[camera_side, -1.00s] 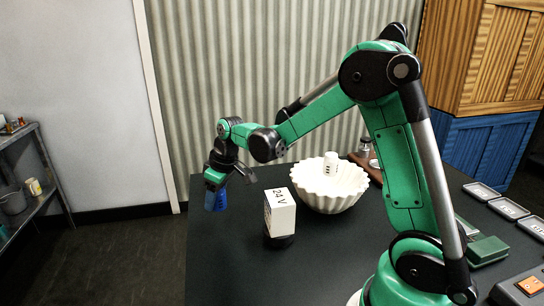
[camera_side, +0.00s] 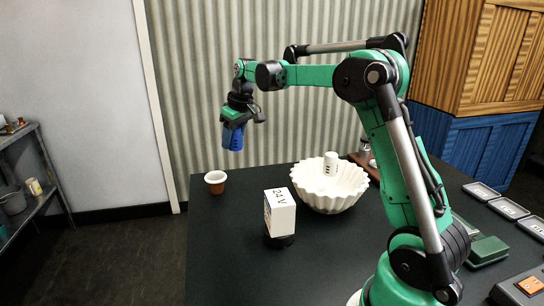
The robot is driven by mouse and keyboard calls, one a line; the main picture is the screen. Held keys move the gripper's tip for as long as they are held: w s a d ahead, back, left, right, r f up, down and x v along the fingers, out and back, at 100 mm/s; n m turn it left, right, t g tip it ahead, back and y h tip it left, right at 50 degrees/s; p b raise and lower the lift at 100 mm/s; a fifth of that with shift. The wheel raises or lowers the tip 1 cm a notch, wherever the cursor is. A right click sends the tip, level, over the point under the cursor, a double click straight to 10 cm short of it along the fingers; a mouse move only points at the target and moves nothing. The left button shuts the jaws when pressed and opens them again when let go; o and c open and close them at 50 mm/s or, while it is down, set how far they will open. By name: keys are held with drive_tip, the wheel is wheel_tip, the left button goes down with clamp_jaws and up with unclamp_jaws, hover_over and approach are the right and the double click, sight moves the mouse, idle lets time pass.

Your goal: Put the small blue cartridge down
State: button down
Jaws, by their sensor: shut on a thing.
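The small blue cartridge (camera_side: 232,138) hangs from my gripper (camera_side: 237,118), which is shut on it. It is held well above the far left part of the dark table (camera_side: 225,260), tilted slightly. Below it and a little to the left, a small brown cup with a white rim (camera_side: 215,182) stands on the table near its left edge. The cartridge is apart from the cup and the table.
A white block marked 24 V (camera_side: 280,212) stands on a dark round base. A white fluted bowl (camera_side: 330,192) holds a small white cylinder (camera_side: 331,163). Labelled trays (camera_side: 509,208) lie at the right. The table's left front is clear.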

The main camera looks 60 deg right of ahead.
sight(267, 179)
drive_tip(key=s+d+f+m+h, duration=0.15)
drive_tip(key=d+f+m, duration=0.4)
drive_tip(key=d, duration=0.75)
drive_tip(key=shift+n, duration=0.85)
wheel_tip(267, 179, down, 10)
drive_tip(key=shift+s+d+r, duration=0.1)
drive_tip(key=shift+d, duration=0.05)
drive_tip(key=shift+c, duration=1.8)
unclamp_jaws()
drive_tip(key=shift+f, duration=0.2)
drive_tip(key=shift+r, duration=0.15)
